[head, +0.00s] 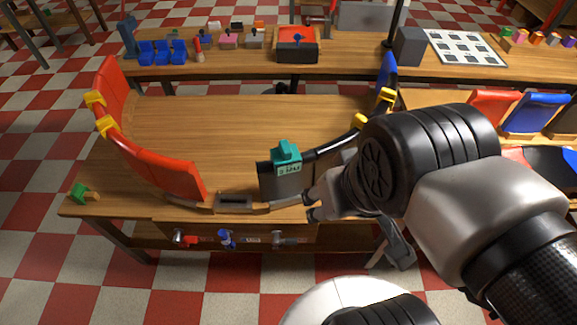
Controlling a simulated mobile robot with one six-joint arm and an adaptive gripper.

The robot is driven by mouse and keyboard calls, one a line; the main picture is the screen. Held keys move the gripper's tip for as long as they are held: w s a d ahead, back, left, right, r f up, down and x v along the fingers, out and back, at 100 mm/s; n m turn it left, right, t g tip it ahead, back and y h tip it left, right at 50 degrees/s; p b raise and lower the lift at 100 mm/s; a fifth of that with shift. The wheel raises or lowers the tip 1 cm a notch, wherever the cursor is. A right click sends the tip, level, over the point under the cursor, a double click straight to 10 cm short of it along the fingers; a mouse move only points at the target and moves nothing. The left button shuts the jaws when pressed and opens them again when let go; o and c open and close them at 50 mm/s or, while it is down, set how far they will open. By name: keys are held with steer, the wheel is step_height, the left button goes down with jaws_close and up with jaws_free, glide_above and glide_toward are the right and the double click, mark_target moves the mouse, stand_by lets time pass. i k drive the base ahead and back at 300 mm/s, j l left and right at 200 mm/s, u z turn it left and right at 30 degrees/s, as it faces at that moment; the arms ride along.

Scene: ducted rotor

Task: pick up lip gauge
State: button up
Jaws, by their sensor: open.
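What looks like the lip gauge is a teal block (287,157) with a raised knob and a pale marked face. It sits on top of a dark upright panel (271,182) at the near side of the curved duct ring. My gripper (314,206) is just right of and below the gauge, near the table's front edge. Its fingertips look apart and nothing shows between them. The gauge is apart from the gripper. My arm hides part of the ring and table on the right.
Red curved panels (165,165) with yellow clips stand on the left of the wooden table (230,120). A grey latch piece (233,203) lies at the front edge. A green part (80,192) is at the left corner. The table's middle is clear.

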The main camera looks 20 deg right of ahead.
mark_target(287, 157)
steer(key=z, duration=1.45)
steer(key=i+j+u, duration=0.35)
steer(key=u, duration=0.15)
steer(key=i, duration=0.1)
